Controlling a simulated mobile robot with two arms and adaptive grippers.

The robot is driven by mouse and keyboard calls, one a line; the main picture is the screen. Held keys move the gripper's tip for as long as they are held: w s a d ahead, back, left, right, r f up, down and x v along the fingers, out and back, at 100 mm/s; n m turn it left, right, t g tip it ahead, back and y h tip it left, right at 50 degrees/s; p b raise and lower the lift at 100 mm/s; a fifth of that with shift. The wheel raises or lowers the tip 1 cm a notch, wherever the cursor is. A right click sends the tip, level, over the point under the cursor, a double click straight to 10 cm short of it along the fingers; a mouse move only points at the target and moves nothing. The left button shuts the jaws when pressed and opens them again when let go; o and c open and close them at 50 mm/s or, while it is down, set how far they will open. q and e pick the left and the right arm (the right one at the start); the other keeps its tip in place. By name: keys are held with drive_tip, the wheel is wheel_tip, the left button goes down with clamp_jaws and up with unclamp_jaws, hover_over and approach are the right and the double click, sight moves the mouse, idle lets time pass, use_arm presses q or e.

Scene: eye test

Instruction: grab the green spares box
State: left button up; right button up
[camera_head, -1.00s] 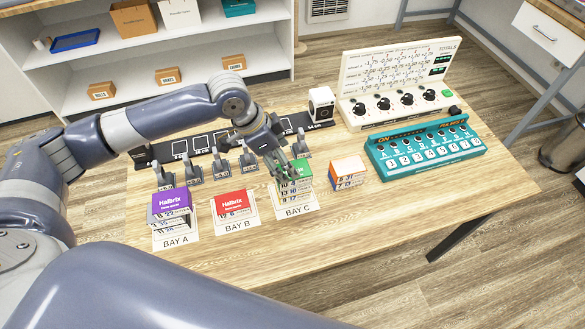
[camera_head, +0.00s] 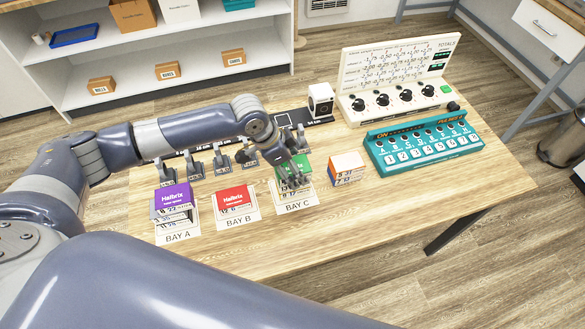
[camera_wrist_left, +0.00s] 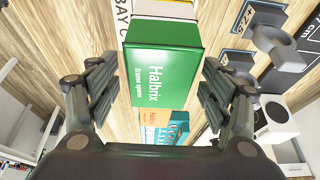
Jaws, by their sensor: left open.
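The green spares box (camera_head: 304,163) stands on the white BAY C card, on top of or in front of printed number cards. Its flat top with the Halbrix label also shows in the left wrist view (camera_wrist_left: 165,90). My left gripper (camera_head: 292,181) is at the box and partly hides it in the head view. In the left wrist view my left gripper (camera_wrist_left: 158,82) is open, with one finger on each side of the box and visible gaps between. My right gripper is not in view.
A red box (camera_head: 234,197) and a purple box (camera_head: 172,196) stand to the left. A teal switch panel (camera_head: 425,148) and a white dial board (camera_head: 400,75) stand farther right. The table front is clear.

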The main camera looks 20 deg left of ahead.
use_arm(q)
drive_tip(key=shift+f, duration=0.1)
drive_tip(key=shift+f, duration=0.15)
idle(0.3)
drive_tip(key=c, duration=1.2)
